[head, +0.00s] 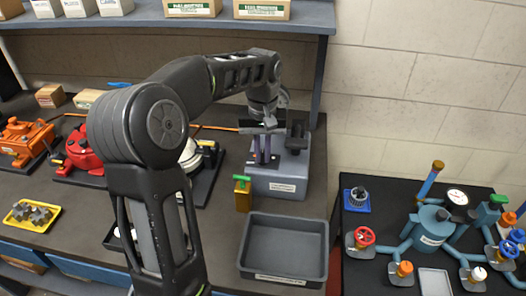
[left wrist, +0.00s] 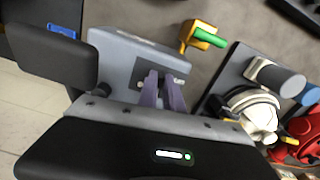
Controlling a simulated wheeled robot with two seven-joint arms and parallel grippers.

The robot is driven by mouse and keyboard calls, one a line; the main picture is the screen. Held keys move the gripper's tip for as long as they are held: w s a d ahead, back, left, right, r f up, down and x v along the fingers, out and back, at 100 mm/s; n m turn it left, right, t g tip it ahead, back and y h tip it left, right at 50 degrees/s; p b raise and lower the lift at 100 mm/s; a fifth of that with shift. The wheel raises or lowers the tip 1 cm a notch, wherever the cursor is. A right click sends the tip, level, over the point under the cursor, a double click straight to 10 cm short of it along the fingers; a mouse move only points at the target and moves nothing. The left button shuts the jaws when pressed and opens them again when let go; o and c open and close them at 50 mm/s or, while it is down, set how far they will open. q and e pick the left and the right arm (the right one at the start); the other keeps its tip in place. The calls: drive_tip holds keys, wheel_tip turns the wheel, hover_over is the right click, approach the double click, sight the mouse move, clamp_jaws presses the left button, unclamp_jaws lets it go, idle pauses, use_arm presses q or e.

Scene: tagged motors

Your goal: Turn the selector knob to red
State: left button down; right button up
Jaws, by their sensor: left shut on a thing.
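A blue-grey box (head: 290,183) with a label on its front stands on the bench below my left gripper (head: 264,160). The box also shows in the left wrist view (left wrist: 108,48), with a dark plate on its face. My left gripper's two purple-grey fingers (left wrist: 164,88) reach down to that plate. They are close together, shut on a small part there. The fingers hide this part, so I cannot make out the selector knob's shape or its setting. A dark block (head: 297,135) stands at the box's right side. My right gripper is not in view.
A yellow block with a green handle (head: 243,190) stands left of the box. An empty grey tray (head: 322,262) lies in front. Orange (head: 28,140) and red (head: 85,150) machines stand left. A pipe assembly (head: 430,225) is on the right table.

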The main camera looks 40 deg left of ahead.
use_arm(q)
drive_tip(key=shift+m, duration=0.6)
drive_tip(key=c, duration=1.5)
unclamp_jaws()
